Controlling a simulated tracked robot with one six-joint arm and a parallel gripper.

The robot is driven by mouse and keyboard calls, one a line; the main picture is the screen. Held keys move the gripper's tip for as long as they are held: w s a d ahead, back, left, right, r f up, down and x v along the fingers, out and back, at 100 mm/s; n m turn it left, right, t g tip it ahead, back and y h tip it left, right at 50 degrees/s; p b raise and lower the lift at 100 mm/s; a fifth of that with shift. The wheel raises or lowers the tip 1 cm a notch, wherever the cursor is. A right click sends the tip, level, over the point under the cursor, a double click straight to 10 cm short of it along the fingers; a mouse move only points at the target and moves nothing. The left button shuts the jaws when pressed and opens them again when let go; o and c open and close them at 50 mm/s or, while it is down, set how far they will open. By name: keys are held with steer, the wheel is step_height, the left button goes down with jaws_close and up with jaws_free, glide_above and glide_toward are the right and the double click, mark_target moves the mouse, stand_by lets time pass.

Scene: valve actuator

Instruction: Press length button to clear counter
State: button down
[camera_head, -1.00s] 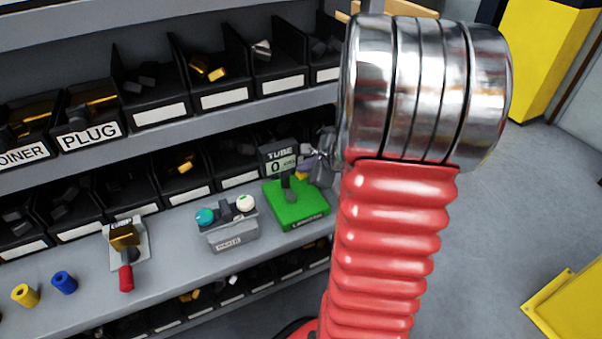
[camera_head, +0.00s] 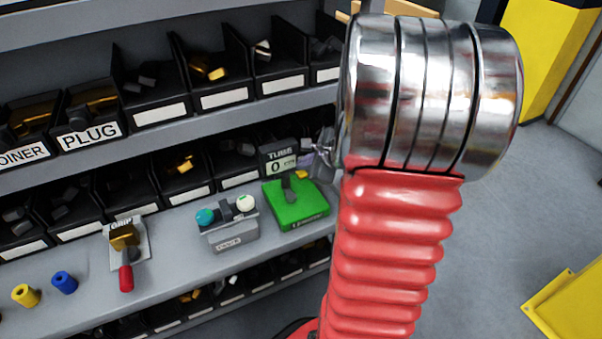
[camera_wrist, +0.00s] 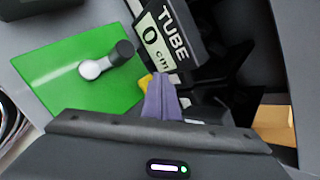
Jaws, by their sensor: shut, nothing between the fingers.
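The tube counter (camera_head: 283,160) stands at the back of the shelf and its display reads 0. In the wrist view the counter (camera_wrist: 160,38) shows the label TUBE and "0 cm", seen tilted. A green base (camera_head: 292,204) with a dark and grey lever sits in front of it; the green base (camera_wrist: 62,72) also shows in the wrist view. My gripper (camera_wrist: 163,98) is shut and empty; its purple-grey fingertips lie beside a small yellow piece (camera_wrist: 146,80) near the counter's lower edge. Whether they touch it I cannot tell. The length button is not clearly identifiable.
A grey box with teal and white buttons (camera_head: 228,226) stands left of the green base. A red-handled tool on a plate (camera_head: 126,262), a blue tube (camera_head: 64,282) and a yellow tube (camera_head: 25,295) lie further left. Black bins (camera_head: 180,185) line the shelf behind.

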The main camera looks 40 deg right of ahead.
mark_target(304, 175)
steer(key=shift+r, duration=0.2)
steer(key=shift+r, duration=2.45)
steer(key=shift+a, duration=0.1)
